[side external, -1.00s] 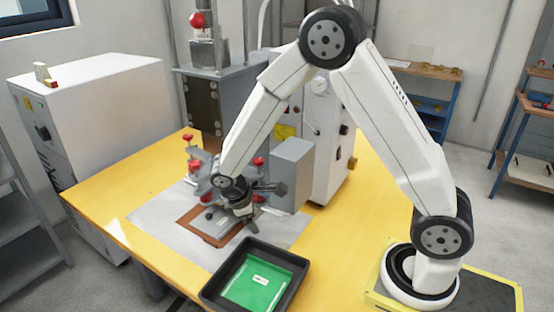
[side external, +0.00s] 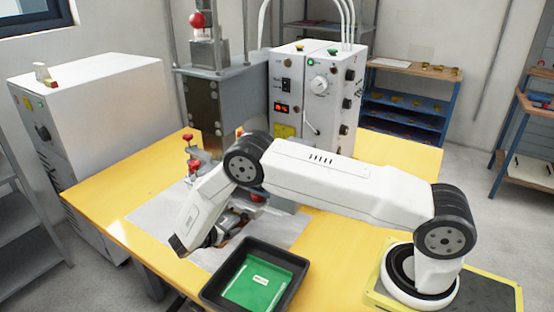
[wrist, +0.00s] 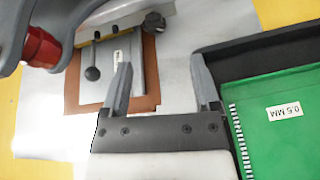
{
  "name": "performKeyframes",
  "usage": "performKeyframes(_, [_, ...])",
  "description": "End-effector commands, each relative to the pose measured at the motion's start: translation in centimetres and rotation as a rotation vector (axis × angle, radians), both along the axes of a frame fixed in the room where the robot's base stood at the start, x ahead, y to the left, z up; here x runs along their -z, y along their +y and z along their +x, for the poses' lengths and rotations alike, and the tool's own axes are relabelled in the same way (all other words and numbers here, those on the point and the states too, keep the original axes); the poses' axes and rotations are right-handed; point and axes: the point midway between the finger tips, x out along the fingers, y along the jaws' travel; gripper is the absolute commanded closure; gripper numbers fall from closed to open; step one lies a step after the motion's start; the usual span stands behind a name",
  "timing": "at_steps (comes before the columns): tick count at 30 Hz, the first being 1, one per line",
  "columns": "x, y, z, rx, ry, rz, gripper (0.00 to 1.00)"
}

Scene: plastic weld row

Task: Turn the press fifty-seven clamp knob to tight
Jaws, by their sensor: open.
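My gripper (wrist: 164,88) is open in the wrist view, its two grey fingers apart with nothing between them. Just ahead of it lies a grey fixture plate (wrist: 128,68) on a brown pad (wrist: 149,85). The fingers touch neither. Which one is the named clamp knob, and its setting, I cannot tell. In the side view my arm hides most of the fixture and gripper.
A black tray (side external: 212,298) with a green sheet (wrist: 262,125) lies close to the gripper's right. A red-handled clamp (wrist: 40,47) is at upper left in the wrist view. Behind stand the press column (side external: 235,95) and a white control box (side external: 338,115).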

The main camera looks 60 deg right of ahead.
Motion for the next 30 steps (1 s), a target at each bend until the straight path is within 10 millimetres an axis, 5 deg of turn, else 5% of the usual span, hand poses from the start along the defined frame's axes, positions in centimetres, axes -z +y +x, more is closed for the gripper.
performKeyframes(16, [1.0, -0.5, 0.6, -0.036, 0.017, -0.054, 0.21])
performKeyframes(30, [2.9, -5.2, 0.8, -0.034, 0.017, -0.054, 0.21])
